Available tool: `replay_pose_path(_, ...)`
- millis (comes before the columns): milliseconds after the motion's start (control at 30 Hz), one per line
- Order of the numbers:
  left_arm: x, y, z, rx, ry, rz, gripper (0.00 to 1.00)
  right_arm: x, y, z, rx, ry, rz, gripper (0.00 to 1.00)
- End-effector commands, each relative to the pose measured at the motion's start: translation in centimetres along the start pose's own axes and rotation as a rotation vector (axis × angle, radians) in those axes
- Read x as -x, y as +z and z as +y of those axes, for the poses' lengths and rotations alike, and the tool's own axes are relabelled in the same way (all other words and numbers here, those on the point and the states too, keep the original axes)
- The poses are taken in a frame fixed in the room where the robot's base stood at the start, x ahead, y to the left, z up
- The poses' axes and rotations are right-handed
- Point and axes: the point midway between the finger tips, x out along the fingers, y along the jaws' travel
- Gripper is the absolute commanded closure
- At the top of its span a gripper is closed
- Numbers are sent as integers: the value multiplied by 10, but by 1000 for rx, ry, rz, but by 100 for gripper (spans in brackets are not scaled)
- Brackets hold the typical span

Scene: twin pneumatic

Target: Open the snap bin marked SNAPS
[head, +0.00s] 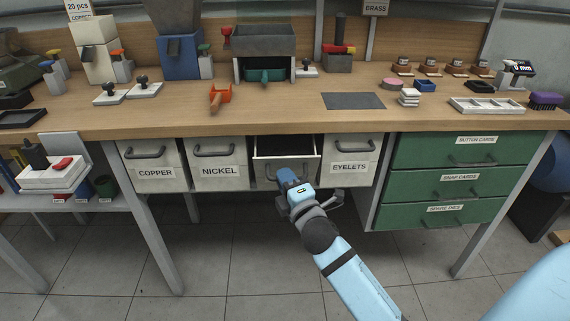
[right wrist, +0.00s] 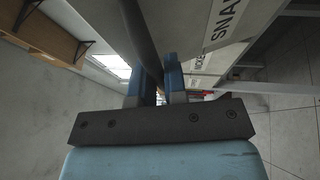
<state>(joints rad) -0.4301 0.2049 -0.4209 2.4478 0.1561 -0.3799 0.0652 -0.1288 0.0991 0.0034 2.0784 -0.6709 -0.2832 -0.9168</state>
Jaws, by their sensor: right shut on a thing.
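The SNAPS bin (head: 310,170) is the pale bin between the NICKEL bin (head: 219,162) and the EYELETS bin (head: 349,160) under the bench. It stands pulled out, with its top open and part of its inside visible in the head view. Its label is hidden there, but the right wrist view shows part of the word on the bin's front (right wrist: 228,22). My right gripper (head: 286,177) is at the bin's front, shut on its dark bar handle (right wrist: 139,38). The fingers (right wrist: 159,78) straddle the bar in the right wrist view. My left gripper is not in view.
The COPPER bin (head: 149,165) at the left, NICKEL and EYELETS look shut. Green card drawers (head: 447,181) are right of the bins. The wooden benchtop (head: 190,112) overhangs the bins and carries tools. The floor (head: 220,250) in front is clear.

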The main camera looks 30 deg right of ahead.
Motion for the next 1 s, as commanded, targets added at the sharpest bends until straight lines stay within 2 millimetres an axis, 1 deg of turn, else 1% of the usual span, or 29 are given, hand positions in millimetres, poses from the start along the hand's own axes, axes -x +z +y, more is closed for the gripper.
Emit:
replay_pose_path(33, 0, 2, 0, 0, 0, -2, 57, 6, -2, -6, -6, -6, 1, 100)
replay_pose_path(200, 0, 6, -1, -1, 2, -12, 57, 18, -7, -15, -6, -5, 0, 100)
replay_pose_path(400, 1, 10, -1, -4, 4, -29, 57, 25, -10, -22, -6, -5, 0, 100)
replay_pose_path(600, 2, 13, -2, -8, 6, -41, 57, 28, -11, -25, -5, -6, 0, 100)
replay_pose_path(933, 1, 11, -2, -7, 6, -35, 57, 28, -11, -26, -5, -8, -1, 100)
replay_pose_path(967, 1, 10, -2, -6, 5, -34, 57, 28, -11, -26, -5, -8, -1, 85)
replay_pose_path(1000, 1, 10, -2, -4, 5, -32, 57, 28, -11, -26, -5, -8, -1, 76)
